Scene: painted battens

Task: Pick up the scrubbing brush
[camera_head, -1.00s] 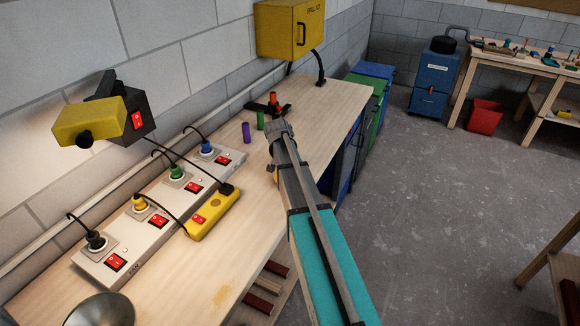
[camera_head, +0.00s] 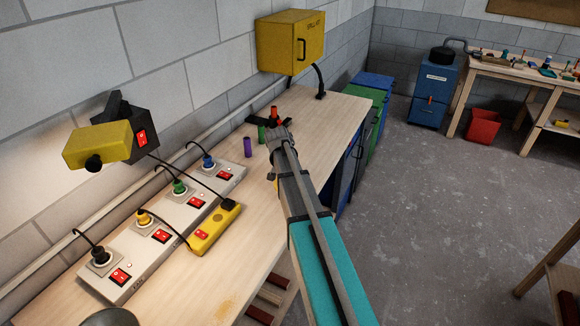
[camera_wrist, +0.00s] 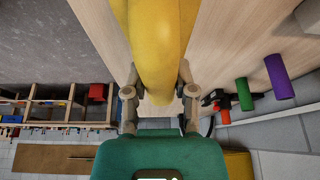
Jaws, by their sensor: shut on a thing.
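A smooth yellow thing, seemingly the scrubbing brush (camera_wrist: 158,60), fills the top middle of the wrist view. My gripper (camera_wrist: 160,88) is shut on it, with one finger on each side. No bristles show, and its far end is cut off by the picture's edge. In the head view my gripper (camera_head: 272,162) is over the far part of the bench, largely hidden by my own arm. Only a small yellow patch shows beside it there. I cannot tell how far the brush is from the bench top.
On the wooden bench (camera_head: 225,275), a purple cylinder (camera_head: 248,148) and a green cylinder (camera_head: 262,134) stand left of my gripper. A power strip (camera_head: 128,270) with plugs and a yellow box (camera_head: 213,230) lie nearer. A yellow cabinet (camera_head: 285,45) stands behind. The floor at right is open.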

